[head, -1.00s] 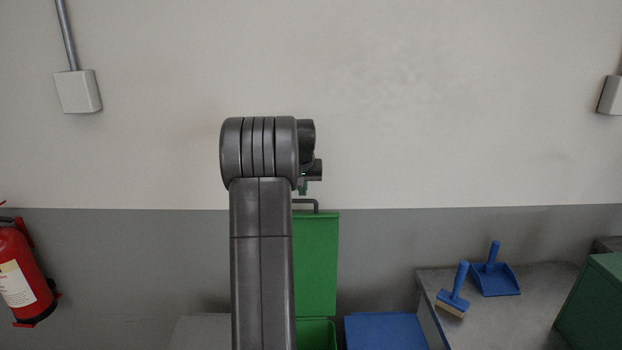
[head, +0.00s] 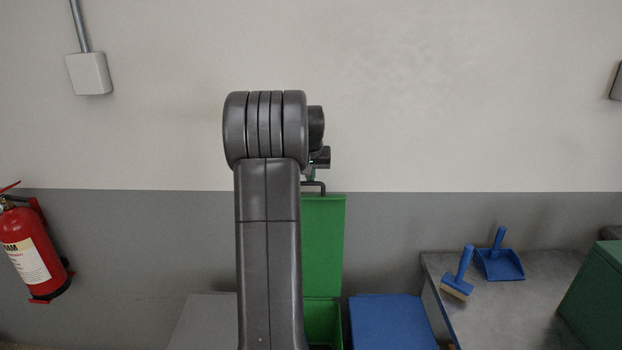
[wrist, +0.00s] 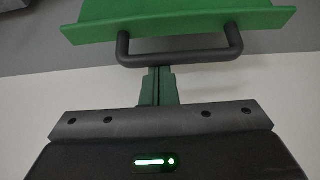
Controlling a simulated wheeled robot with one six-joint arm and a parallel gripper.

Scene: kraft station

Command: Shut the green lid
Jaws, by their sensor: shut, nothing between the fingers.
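The green lid (head: 323,245) stands upright, open, behind the green bin (head: 323,322) in the head view. My arm hides the left part of both. A dark bar handle (head: 322,186) sits at the lid's top edge. In the wrist view the lid (wrist: 180,22) spans the top and its dark handle (wrist: 178,61) arches below it. My gripper (wrist: 159,72) is shut and empty, its green fingertips close to the middle of the handle. I cannot tell whether they touch it. In the head view my arm hides most of the gripper.
A blue lid (head: 392,322) lies flat right of the green bin, and a grey top (head: 205,320) is to the left. A grey table (head: 530,305) at right holds a blue brush (head: 459,276) and a blue dustpan (head: 500,262). A fire extinguisher (head: 32,250) hangs on the left wall.

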